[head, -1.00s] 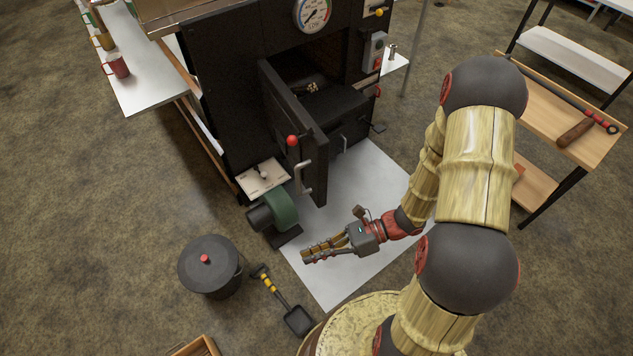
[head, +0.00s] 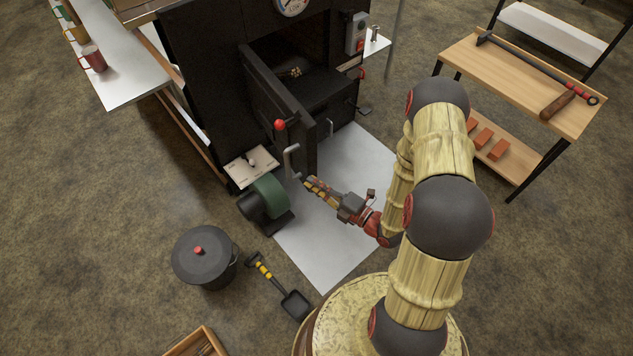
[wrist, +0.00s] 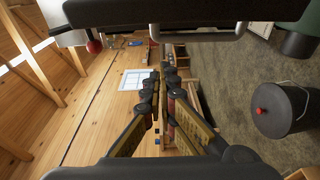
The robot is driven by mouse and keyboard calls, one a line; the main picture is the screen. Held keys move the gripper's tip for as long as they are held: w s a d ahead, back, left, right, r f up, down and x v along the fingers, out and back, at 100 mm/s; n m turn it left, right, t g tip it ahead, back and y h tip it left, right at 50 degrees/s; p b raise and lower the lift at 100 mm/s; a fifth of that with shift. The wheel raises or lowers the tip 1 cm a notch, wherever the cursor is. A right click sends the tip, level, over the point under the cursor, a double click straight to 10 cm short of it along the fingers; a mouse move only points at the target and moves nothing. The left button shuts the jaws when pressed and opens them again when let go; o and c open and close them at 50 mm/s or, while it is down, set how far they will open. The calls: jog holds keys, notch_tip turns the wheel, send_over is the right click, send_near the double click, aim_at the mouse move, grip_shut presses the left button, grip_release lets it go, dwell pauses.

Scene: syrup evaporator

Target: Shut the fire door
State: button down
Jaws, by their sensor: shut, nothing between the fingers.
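The black fire door (head: 283,108) stands open on the front of the evaporator, swung out toward me, with the dark firebox opening behind it. Its grey bar handle (head: 290,160) is on the outer face, near the free edge. The door's dark edge and the handle (wrist: 197,36) also cross the top of the wrist view. My gripper (head: 307,181) is shut and empty, its fingertips just right of the handle's lower end in the head view. I cannot tell whether they touch the door. The fingers (wrist: 163,77) meet in the wrist view.
A red ball knob (head: 279,125) shows at the door's left side. A wooden table (head: 525,75) stands right.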

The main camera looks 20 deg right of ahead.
aim_at(307, 165)
jog(key=b+x, duration=0.2)
jog(key=x, duration=0.6)
jog(key=shift+w+d+b, duration=0.2)
jog(key=shift+d+b, duration=0.65)
jog(key=shift+d, duration=1.15)
jog(key=shift+d, duration=0.1)
